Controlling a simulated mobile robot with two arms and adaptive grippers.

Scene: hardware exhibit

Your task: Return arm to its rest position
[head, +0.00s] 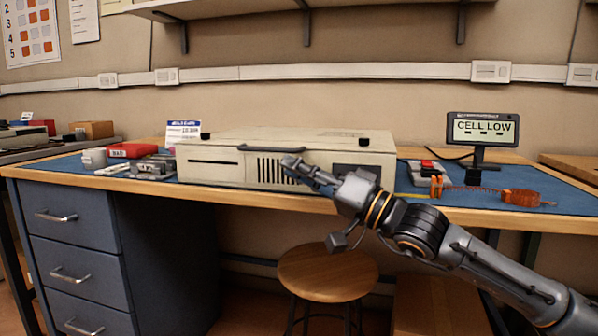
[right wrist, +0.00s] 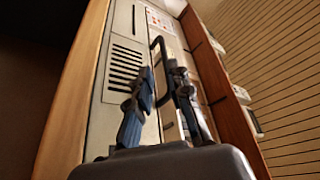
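My right arm comes in from the lower right of the head view. Its gripper (head: 291,164) is in front of the beige case (head: 215,158), close to the vent slots and just below the dark handle (head: 262,149). In the right wrist view the two fingers of the right gripper (right wrist: 164,80) stand apart with a gap between them, and nothing is held. The case (right wrist: 118,85) and its handle (right wrist: 154,47) show just beyond the fingertips. I cannot tell whether a finger touches the case. My left gripper is in neither view.
The case stands on a blue mat on the wooden workbench (head: 478,218). A display reading CELL LOW (head: 483,128) and an orange strap (head: 522,197) are at the right. A round stool (head: 328,272) stands below the bench edge.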

